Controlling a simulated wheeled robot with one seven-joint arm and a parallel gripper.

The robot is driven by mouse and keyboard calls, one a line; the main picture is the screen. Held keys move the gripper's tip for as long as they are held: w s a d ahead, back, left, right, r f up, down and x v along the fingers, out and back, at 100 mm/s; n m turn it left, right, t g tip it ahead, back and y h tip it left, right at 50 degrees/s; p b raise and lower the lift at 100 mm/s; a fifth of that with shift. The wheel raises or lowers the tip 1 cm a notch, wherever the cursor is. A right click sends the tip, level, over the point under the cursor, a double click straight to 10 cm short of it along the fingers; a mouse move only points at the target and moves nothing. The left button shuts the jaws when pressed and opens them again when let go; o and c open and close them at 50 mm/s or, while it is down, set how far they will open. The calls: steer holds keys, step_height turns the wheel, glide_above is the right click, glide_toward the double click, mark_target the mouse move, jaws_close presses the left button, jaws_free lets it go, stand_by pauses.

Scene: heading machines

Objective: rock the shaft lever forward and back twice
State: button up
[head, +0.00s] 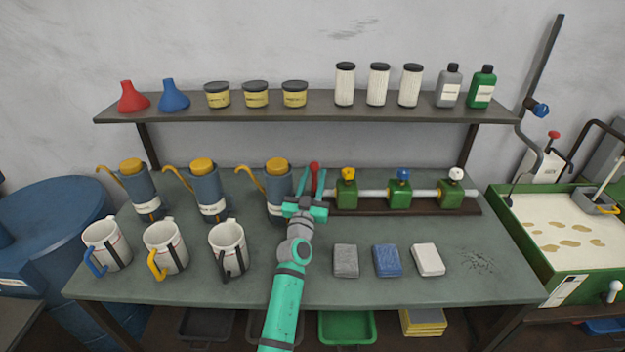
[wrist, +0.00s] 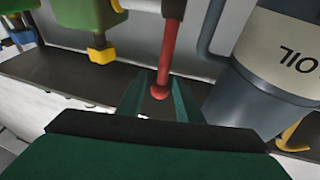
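The shaft lever (head: 315,169) is a red rod with a round red knob, standing at the left end of the grey shaft (head: 372,193) on the bench. My gripper (head: 310,185) is at the lever, its fingers pointing away toward the shelf. In the wrist view, which looks upside down, the red lever (wrist: 171,45) ends in its knob between the fingertips of my gripper (wrist: 158,97). The fingers are apart, with gaps beside the knob. Whether the knob is fully between them or just beyond is hard to tell. The lever's lower part is hidden behind my gripper in the head view.
A blue-grey oil can (head: 278,188) stands close on the left of my gripper. Green valve blocks (head: 346,193) with coloured knobs sit along the shaft to the right. Mugs (head: 228,248) and sponge-like blocks (head: 387,260) stand nearer. A shelf (head: 400,111) runs above.

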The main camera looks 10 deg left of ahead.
steer(key=shift+a+f, duration=0.15)
steer(key=shift+s+f, duration=0.1)
steer(key=shift+s+a+f, duration=0.1)
steer(key=shift+s, duration=0.2)
steer(key=s+a, duration=0.1)
steer(key=s, duration=1.3)
steer(key=shift+f, duration=0.15)
steer(key=shift+a, duration=0.2)
